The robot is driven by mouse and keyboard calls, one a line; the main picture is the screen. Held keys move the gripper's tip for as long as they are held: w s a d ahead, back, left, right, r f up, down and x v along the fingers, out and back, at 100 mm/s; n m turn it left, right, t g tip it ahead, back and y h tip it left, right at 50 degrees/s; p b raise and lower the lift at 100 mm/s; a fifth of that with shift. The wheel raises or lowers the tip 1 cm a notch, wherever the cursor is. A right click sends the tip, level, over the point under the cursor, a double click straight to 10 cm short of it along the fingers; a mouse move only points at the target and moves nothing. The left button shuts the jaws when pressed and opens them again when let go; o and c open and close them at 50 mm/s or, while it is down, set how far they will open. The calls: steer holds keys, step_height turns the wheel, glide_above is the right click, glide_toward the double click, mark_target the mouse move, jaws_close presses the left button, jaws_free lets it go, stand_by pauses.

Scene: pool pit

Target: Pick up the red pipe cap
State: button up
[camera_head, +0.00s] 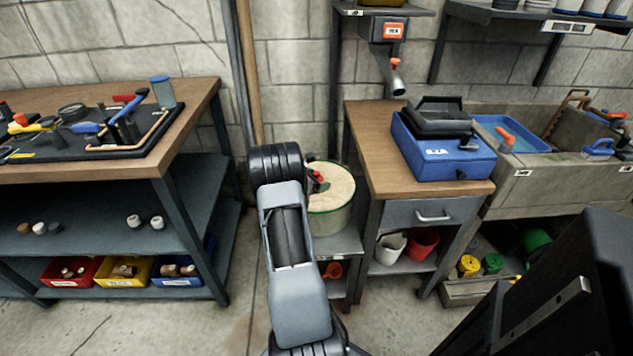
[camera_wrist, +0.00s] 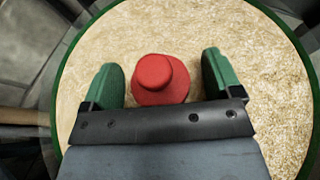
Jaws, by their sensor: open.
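The red pipe cap (camera_wrist: 158,80) is a round red piece with a wider base and a narrower knob. In the wrist view it stands on the pale, grainy top of a round drum (camera_wrist: 265,75) with a green rim. My gripper (camera_wrist: 163,78) has green fingers, open, one on each side of the cap with a gap at both sides. In the head view the drum (camera_head: 336,212) stands between the two benches, and my arm hides its left part. A small red bit (camera_head: 318,178) shows there at my gripper; I cannot tell whether it is the cap.
A wooden workbench (camera_head: 190,110) with tools stands on the left, with bins below. On the right a wooden cabinet (camera_head: 365,130) bears a blue case (camera_head: 440,155), beside a stone sink (camera_head: 550,178). A pole (camera_head: 254,75) leans at the wall behind my arm.

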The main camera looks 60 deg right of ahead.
steer(key=shift+c, duration=0.2)
steer(key=c, duration=1)
steer(key=shift+r, duration=0.1)
steer(key=shift+c, duration=0.2)
steer(key=shift+r, duration=0.1)
